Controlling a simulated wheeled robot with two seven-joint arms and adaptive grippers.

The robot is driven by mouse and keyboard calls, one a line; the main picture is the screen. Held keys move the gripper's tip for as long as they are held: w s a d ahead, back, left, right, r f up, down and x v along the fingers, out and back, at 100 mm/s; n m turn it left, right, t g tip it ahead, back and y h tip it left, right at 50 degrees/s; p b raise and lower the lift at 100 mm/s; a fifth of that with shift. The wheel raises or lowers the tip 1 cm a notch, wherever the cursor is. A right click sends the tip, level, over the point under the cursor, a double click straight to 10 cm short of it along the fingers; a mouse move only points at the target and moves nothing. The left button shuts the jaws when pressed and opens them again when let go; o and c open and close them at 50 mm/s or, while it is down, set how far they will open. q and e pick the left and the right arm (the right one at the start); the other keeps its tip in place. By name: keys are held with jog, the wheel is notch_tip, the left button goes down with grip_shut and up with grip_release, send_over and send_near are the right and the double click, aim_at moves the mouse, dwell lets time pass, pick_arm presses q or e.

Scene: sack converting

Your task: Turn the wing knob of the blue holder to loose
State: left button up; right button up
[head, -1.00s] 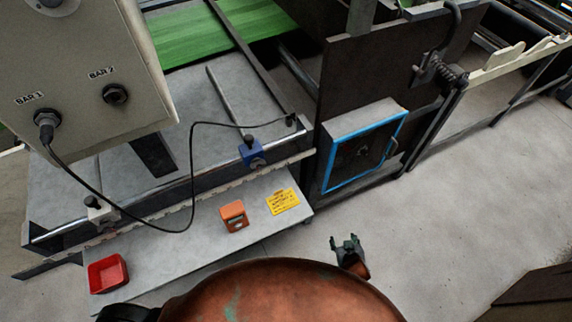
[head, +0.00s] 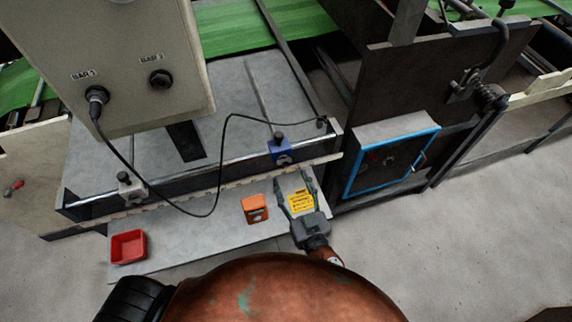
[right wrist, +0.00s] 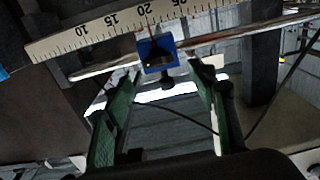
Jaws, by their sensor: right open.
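The blue holder (head: 281,152) sits on the rail along the front edge of the grey machine table. Its dark wing knob (head: 279,135) stands up at its top. In the right wrist view the blue holder (right wrist: 156,54) is at the upper middle, on the rail below the ruler, with the dark knob (right wrist: 166,78) pointing toward the gripper. My right gripper (head: 294,190) is open and empty, over the shelf just in front of the holder and apart from it. In the right wrist view its green fingers (right wrist: 162,88) spread to either side of the knob. My left gripper is not in view.
A white holder (head: 131,186) sits further left on the rail. An orange device (head: 255,209), a yellow label (head: 301,207) and a red tray (head: 128,247) are on the shelf (head: 190,242). A black cable (head: 221,165) hangs from the control box (head: 130,60) across the rail.

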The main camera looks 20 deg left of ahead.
aim_at(285, 164)
jog(key=x, duration=0.6)
jog(key=shift+c, duration=0.2)
jog(key=c, duration=1.1)
